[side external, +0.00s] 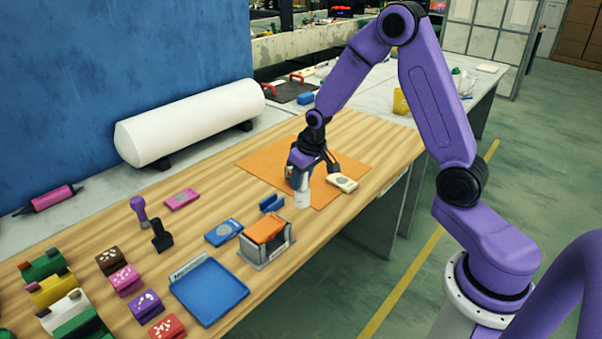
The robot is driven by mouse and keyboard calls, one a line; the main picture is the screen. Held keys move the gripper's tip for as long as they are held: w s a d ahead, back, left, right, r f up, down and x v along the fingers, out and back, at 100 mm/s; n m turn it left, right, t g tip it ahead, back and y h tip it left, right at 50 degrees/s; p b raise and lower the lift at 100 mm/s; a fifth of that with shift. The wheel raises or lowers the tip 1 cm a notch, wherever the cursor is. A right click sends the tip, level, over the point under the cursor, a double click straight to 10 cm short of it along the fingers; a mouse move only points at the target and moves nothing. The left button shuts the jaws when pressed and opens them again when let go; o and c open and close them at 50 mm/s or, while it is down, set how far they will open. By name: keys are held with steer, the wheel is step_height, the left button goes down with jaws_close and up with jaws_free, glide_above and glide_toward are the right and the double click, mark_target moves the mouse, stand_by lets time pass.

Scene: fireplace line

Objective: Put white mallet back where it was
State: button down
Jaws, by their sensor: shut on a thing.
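The white mallet (302,197) is a small pale upright piece under my gripper (301,175). My gripper points down and is shut on its upper part, which the fingers hide. It is over the front-left part of the orange mat (262,159). I cannot tell whether its lower end touches the mat. A purple mallet-like piece (140,211) and a black one (160,237) stand on the wooden table to the left, near a pink block (182,199).
A cream block (343,183) lies close right of my gripper. A grey holder with an orange block (265,232), a blue block (223,232), a blue clip-like piece (271,203) and a blue tray (209,291) are in front-left. Several coloured blocks fill the left end.

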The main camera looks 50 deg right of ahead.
mark_target(301, 198)
steer(key=shift+f, duration=2.95)
steer(key=shift+f, duration=0.55)
steer(key=c, duration=1.2)
jaws_free()
steer(key=shift+o, duration=0.2)
steer(key=o, duration=0.6)
steer(key=shift+c, duration=0.2)
steer(key=c, duration=0.3)
steer(key=shift+v, duration=2.5)
